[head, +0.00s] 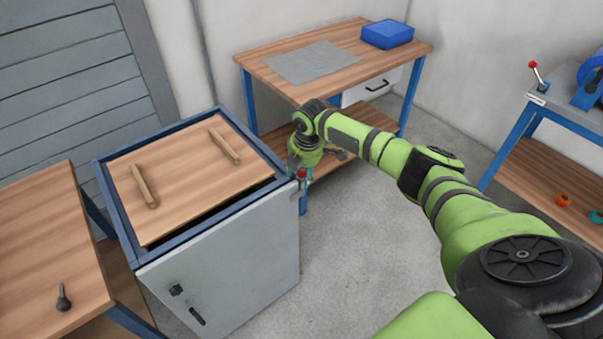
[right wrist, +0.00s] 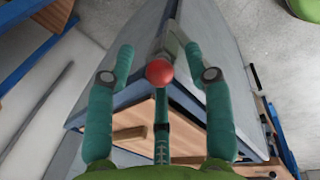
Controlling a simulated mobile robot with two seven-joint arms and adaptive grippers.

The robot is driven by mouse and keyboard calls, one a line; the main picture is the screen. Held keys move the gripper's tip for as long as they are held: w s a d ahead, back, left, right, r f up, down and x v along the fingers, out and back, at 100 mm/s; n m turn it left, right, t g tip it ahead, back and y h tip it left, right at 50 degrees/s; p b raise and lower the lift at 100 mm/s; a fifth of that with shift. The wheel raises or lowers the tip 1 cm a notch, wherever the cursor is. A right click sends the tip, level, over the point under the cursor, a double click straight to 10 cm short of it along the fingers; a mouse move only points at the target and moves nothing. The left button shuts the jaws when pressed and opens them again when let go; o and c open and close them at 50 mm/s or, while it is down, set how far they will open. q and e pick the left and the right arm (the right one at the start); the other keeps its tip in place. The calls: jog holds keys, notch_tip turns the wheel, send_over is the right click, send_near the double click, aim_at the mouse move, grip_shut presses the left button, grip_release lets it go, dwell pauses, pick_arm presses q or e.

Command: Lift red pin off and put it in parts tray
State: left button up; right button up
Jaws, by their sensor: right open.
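The red pin (head: 302,173) shows as a small red ball head at the near right corner of the grey cabinet (head: 235,250). The pin's shaft is hidden. A blue box (head: 387,35), possibly the parts tray, stands on the back table. My left gripper is not in view.
The cabinet has a loose-looking wooden lid (head: 185,175) with two wooden handles. A grey mat (head: 312,62) lies on the back table. A wooden table (head: 45,240) with a dark tool stands left. Another bench (head: 545,110) with a red-knobbed lever stands right. The floor between is clear.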

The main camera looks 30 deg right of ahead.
aim_at(302, 170)
grip_shut()
jog(key=shift+r, duration=0.4)
notch_tip(302, 170, up, 4)
jog(key=shift+f+b, duration=0.25)
jog(key=shift+b, duration=0.25)
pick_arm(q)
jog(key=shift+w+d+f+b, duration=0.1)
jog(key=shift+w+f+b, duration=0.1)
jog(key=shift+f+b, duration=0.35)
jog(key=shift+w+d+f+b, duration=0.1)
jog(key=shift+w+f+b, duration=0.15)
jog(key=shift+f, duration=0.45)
pick_arm(e)
jog(key=s+d+r, duration=0.6)
jog(key=s+d, duration=0.1)
jog(key=s, duration=0.2)
jog(key=shift+s+r, duration=0.25)
jog(key=shift+r, duration=0.15)
